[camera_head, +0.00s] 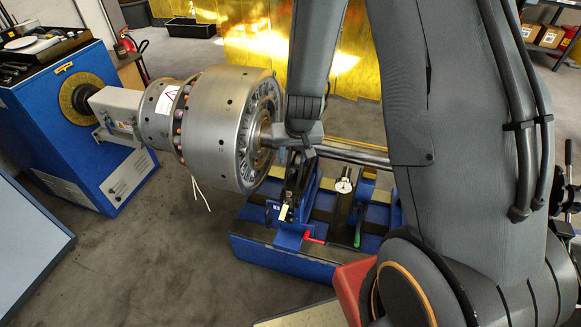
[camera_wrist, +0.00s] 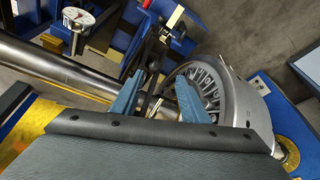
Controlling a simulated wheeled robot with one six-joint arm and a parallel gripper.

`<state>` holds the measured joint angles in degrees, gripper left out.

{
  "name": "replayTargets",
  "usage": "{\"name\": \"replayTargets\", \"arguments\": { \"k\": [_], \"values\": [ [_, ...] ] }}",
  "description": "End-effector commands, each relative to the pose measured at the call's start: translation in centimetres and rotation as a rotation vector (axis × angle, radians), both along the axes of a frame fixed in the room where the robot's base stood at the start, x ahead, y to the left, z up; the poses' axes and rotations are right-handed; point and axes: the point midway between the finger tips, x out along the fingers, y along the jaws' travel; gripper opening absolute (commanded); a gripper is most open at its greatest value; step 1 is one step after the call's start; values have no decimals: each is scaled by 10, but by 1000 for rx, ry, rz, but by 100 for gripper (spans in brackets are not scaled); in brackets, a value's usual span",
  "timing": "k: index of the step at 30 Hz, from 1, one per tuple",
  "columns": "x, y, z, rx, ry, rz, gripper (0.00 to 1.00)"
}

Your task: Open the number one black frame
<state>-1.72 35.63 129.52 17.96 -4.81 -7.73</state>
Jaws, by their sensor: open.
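What looks like the black frame (camera_head: 292,182) stands at the blue support beside the rotor's shaft in the head view, partly behind my arm. Its dark bars (camera_wrist: 152,50) show beyond my fingertips in the wrist view. I cannot read a number on it or tell whether it is open or closed. My gripper (camera_wrist: 158,92) is open, its two blue fingers spread over the shaft area close to the frame. I see nothing held between them. In the head view the gripper is mostly hidden by my own arm.
The large grey rotor (camera_head: 215,125) is left of my gripper, joined to the blue drive cabinet (camera_head: 75,130). The bare shaft (camera_head: 350,153) runs right. A dial gauge (camera_head: 344,186), red handle (camera_head: 314,239) and green handle (camera_head: 357,238) are near the blue base (camera_head: 280,260). Floor in front is clear.

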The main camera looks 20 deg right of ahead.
Motion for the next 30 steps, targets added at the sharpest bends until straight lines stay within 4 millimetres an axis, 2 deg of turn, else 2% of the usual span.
{"name": "replayTargets", "arguments": {
  "k": [3,6,16,30],
  "values": [
    [11,-5,-22,-20,-19,-26,41],
    [18,-9,-34,-33,-36,-42,41],
    [27,-13,-53,-45,-47,-52,41],
    [47,-17,-104,-44,-46,-52,41]
  ]
}}
